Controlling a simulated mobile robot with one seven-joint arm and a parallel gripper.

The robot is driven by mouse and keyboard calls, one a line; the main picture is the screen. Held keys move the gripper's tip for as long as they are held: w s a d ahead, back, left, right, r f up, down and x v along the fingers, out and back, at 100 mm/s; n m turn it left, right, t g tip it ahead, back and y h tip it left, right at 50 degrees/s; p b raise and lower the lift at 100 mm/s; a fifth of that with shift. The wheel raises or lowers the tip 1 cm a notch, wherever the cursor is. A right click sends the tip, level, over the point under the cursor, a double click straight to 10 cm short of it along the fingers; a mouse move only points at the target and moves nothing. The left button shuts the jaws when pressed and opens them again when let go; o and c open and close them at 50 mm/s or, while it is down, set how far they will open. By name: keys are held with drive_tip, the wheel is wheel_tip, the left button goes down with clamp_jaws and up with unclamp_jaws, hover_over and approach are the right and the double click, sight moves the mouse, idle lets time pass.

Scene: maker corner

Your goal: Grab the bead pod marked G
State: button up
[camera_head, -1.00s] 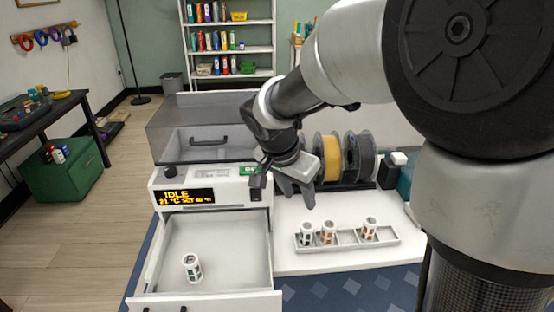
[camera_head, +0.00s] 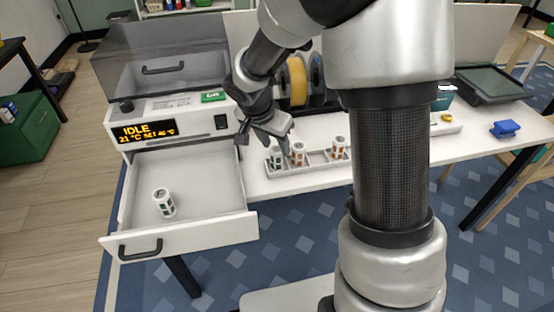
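A tray (camera_head: 316,163) on the white table holds three upright bead pods: one with dark green marks (camera_head: 277,158) at the left end, one with orange marks (camera_head: 298,154) beside it, and one with red-brown marks (camera_head: 340,148) to the right. The letters are too small to read. My gripper (camera_head: 284,147) is just above the tray's left part, close to the green and orange pods. Whether it touches either, and how far its fingers are apart, I cannot tell.
The dryer (camera_head: 190,122) with an IDLE display stands left of the tray, its drawer pulled out. Filament spools (camera_head: 298,82) stand behind my gripper. My own arm blocks the table's middle. A blue item (camera_head: 504,129) lies at the right.

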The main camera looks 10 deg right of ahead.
sight(277, 149)
drive_tip(key=x, duration=0.4)
drive_tip(key=shift+a+b, duration=0.15)
drive_tip(key=shift+b, duration=0.15)
